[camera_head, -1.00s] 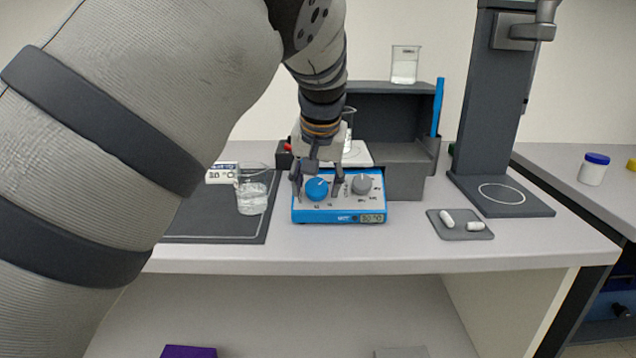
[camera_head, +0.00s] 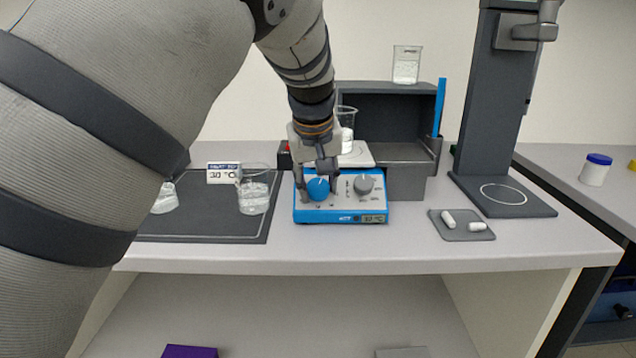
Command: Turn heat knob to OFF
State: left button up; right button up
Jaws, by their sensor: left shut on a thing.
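A blue and white hot-plate unit (camera_head: 339,216) stands on the bench in the middle of the view. Its front panel has a blue knob (camera_head: 318,190) on the left, a grey knob (camera_head: 363,185) on the right and a small display (camera_head: 373,219). My left gripper (camera_head: 318,188) reaches down from above and is shut on the blue knob, with a finger on either side. The panel lettering is too small to read, so I cannot tell which knob is for heat. My right gripper is not in view.
A beaker (camera_head: 347,130) stands on the unit's plate behind my gripper. Another beaker (camera_head: 254,192) and a 30 °C sign (camera_head: 222,173) are on the dark mat (camera_head: 205,228) at left.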

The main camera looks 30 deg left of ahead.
pick_arm(q)
jog(key=shift+n+t, duration=0.4)
jog(key=shift+n, duration=1.5)
jog(key=shift+h, duration=0.3)
jog(key=o, duration=1.2)
jog(key=v, duration=1.2)
